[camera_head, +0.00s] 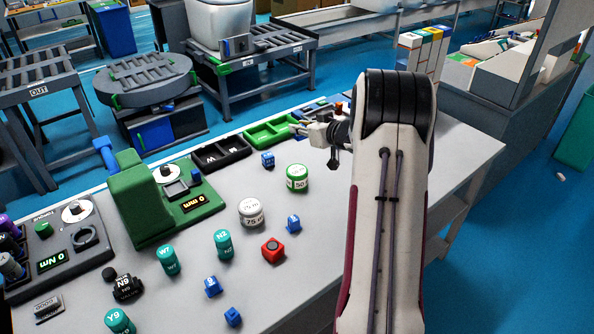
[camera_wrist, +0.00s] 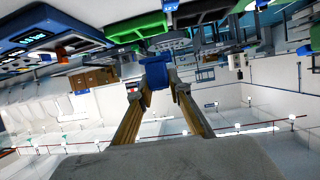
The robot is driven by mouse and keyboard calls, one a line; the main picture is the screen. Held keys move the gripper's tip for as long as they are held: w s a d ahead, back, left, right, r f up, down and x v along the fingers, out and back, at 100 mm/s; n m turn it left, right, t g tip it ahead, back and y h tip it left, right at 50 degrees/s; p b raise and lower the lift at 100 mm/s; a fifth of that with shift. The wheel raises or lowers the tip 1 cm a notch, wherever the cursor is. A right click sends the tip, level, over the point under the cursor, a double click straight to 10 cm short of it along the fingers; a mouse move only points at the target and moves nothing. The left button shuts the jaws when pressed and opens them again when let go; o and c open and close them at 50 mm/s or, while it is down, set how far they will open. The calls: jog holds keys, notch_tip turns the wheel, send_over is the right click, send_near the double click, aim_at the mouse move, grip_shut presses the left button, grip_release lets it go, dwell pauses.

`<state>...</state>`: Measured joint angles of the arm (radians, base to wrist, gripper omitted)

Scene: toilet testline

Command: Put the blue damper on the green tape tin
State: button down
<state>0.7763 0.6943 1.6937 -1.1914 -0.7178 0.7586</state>
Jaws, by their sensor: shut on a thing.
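My gripper (camera_head: 308,130) is at the back right of the table, beyond the green tape tin. In the wrist view my gripper (camera_wrist: 158,88) is shut on a blue block, the blue damper (camera_wrist: 156,73), held between its fingertips. In the head view the held damper is too small to make out clearly. The green tape tin (camera_head: 297,178), a white tin with a green band marked 50, stands upright on the grey table. Its top looks bare, and my gripper is apart from it.
A white tin marked 75 (camera_head: 251,213), a red block (camera_head: 272,250) and several small blue blocks (camera_head: 293,223) stand nearby. One blue block (camera_head: 267,159) is left of the green tin. Green (camera_head: 271,131) and black (camera_head: 221,153) trays line the back edge. Teal cylinders (camera_head: 223,245) stand front left.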

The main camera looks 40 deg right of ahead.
jog(key=shift+s+a+f, duration=0.1)
jog(key=shift+s+a, duration=0.3)
jog(key=shift+s+a+f+n+y, duration=0.2)
jog(key=shift+a+n+y, duration=0.15)
jog(key=shift+a, duration=0.3)
send_over(297, 170)
jog(key=shift+f, duration=3.15)
jog(key=shift+f, duration=1.85)
jog(key=shift+f, duration=0.1)
